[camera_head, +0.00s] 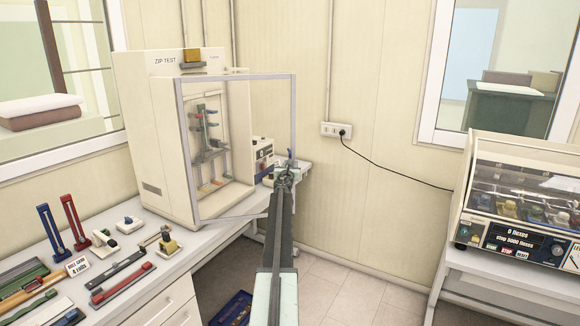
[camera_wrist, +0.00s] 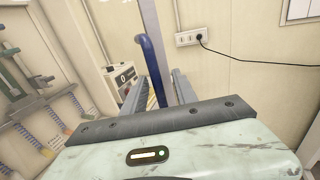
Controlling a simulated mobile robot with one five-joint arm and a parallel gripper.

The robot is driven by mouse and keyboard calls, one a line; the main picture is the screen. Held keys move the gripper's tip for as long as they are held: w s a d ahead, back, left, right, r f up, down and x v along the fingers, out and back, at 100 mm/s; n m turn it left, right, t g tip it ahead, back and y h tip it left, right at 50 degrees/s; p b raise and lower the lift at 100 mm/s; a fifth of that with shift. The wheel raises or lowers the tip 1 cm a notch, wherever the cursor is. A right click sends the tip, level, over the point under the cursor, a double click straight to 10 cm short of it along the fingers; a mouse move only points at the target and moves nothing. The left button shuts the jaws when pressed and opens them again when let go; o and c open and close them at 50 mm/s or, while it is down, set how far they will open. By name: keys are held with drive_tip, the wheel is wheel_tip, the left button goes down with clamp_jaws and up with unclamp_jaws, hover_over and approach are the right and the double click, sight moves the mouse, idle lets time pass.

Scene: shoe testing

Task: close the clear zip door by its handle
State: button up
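The clear door (camera_head: 236,76) of the zip test cabinet is a see-through panel in a thin grey frame. It stands ajar, its right edge swung out past the cabinet's right side. Its blue handle (camera_wrist: 152,65) is upright on that right edge; in the head view it is small and partly hidden by my gripper. My gripper (camera_head: 285,176) is at this edge. In the wrist view the fingers of my gripper (camera_wrist: 158,92) are apart, with the handle and frame post between them. Whether a finger touches the handle is unclear.
The cream cabinet (camera_head: 150,105) holds a zip rig. A small counter box (camera_head: 263,155) stands behind the door. The bench at left carries tools and clamps. A flex tester (camera_head: 515,205) stands at right, its cable running to a wall socket. Floor between the benches is mostly open.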

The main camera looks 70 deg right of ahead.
drive_tip(key=v, duration=0.7)
drive_tip(key=shift+a, duration=0.4)
